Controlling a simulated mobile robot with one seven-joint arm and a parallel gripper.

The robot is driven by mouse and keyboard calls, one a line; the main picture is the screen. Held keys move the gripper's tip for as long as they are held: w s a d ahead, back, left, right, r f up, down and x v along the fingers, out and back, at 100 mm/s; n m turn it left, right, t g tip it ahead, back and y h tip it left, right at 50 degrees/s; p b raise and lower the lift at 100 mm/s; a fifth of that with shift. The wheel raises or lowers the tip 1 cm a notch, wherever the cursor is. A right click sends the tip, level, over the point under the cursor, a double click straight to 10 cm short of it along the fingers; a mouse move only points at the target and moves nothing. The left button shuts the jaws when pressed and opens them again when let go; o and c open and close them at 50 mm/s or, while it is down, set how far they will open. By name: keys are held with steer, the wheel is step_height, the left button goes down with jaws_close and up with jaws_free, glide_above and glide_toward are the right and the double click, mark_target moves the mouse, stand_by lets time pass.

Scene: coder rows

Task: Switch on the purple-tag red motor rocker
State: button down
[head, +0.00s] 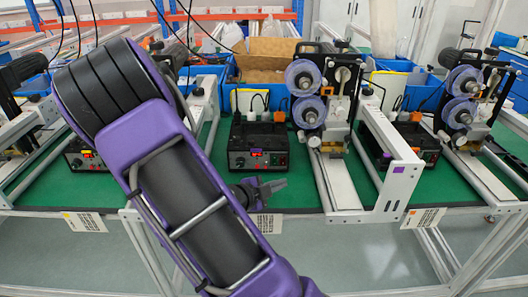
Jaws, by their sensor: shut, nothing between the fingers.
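Black motor control boxes stand on the green bench. The middle box (258,141) has small red and purplish marks (257,152) on its front, too small to tell apart as rocker, display or tag. The left box (90,156) shows a small red-orange mark on its front, and the right box (408,139) is partly hidden by a white frame. I cannot tell any rocker's position.
Winding machines with purple-grey reels (305,77) stand right of the middle and right boxes. White frames (397,168) jut toward the front edge between stations. Printed label plates (424,218) hang along that edge. Green bench surface (300,195) is clear in front of the middle box.

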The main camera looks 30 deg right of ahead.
mark_target(283, 160)
steer(key=shift+s+d+f+n, duration=0.25)
steer(key=shift+d+f+n, duration=0.1)
steer(key=shift+f, duration=0.2)
steer(key=shift+w+d+f+b, duration=0.2)
steer(key=shift+w+d, duration=0.55)
steer(key=shift+w, duration=0.5)
steer(key=shift+w+d+f+b, duration=0.15)
steer(key=shift+w+d+f, duration=0.1)
steer(key=shift+w+d, duration=0.75)
steer(key=shift+w+d+f+b, duration=0.2)
steer(key=shift+w+d, duration=0.35)
steer(key=shift+w, duration=0.9)
steer(key=shift+w+d, duration=0.2)
steer(key=shift+w, duration=0.15)
steer(key=shift+w+d+f, duration=0.15)
steer(key=shift+w, duration=0.15)
steer(key=shift+s+a, duration=0.4)
steer(key=shift+s, duration=0.25)
